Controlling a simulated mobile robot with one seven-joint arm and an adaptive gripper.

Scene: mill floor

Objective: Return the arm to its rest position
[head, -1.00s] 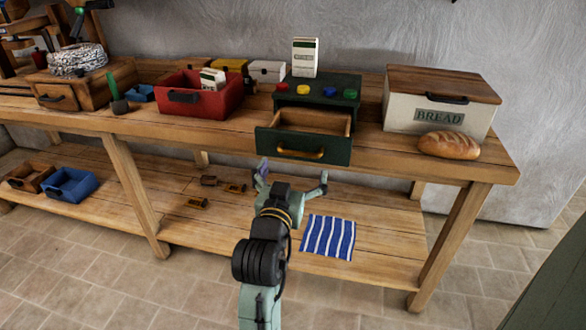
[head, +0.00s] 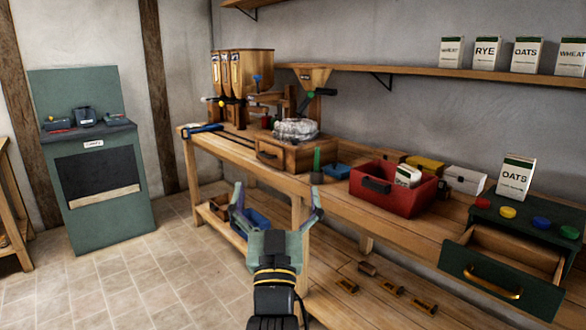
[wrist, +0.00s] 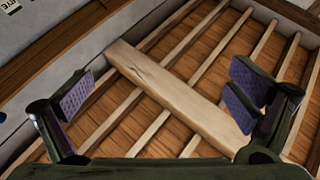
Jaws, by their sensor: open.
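My gripper (head: 275,213) is in the lower middle of the head view, raised in front of the workbench (head: 335,213). Its two fingers are spread apart with nothing between them. In the wrist view my gripper (wrist: 160,110) is also open and empty, with its pads wide apart. Beyond the pads that view shows a wooden beam (wrist: 180,95) and slats, apparently the ceiling. My arm reaches up from the bottom edge of the head view and touches nothing that I can see.
The green box's drawer (head: 500,275) stands open at the right. A red bin (head: 392,190) and a wooden grinder box (head: 290,152) stand on the bench. A green cabinet (head: 95,165) stands at the left. The tiled floor (head: 170,270) between is clear.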

